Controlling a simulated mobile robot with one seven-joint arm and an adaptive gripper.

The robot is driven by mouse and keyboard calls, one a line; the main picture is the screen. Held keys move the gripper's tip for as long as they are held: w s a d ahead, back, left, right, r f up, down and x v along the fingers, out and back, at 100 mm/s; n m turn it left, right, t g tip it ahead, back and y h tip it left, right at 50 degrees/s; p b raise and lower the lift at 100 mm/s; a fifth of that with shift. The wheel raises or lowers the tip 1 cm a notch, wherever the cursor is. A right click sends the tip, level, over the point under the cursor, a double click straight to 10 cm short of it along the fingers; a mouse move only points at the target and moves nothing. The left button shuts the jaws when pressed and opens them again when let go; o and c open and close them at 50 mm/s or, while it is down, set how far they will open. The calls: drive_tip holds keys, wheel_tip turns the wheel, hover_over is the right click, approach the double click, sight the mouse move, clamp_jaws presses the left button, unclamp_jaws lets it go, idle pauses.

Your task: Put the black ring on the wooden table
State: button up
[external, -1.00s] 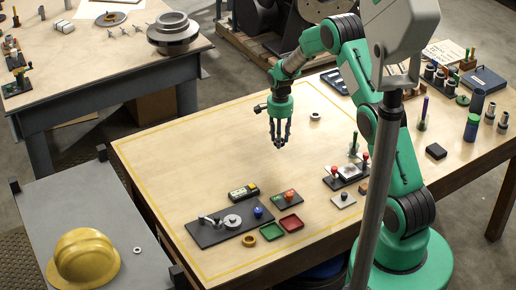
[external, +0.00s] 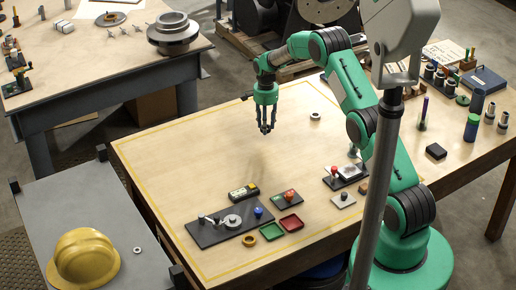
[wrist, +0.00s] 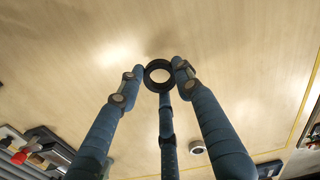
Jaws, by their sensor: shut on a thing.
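The wooden table (external: 190,155) has a light top with a yellow border line. It also fills most of the wrist view (wrist: 60,70). My gripper (external: 267,129) is above the open middle of the table, pointing down. In the wrist view, my gripper (wrist: 159,77) has its three blue fingers closed around the black ring (wrist: 149,84). The ring is held at the fingertips, with bare tabletop behind it. In the external view the ring is too small to make out clearly between the fingers.
A small pale ring (external: 315,116) lies on the table to the right of my gripper. A dark plate with a lever (external: 210,230), green (external: 272,231) and red (external: 291,223) trays, and a brass ring (external: 249,240) are near the front. The left-middle tabletop is clear.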

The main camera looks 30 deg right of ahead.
sight(265, 138)
drive_tip(key=shift+w, duration=0.1)
idle(0.3)
drive_tip(key=shift+f, duration=1.75)
drive_tip(key=shift+f, duration=0.2)
drive_tip(key=o, duration=1.2)
drive_tip(key=shift+r, duration=0.15)
wheel_tip(265, 138, up, 12)
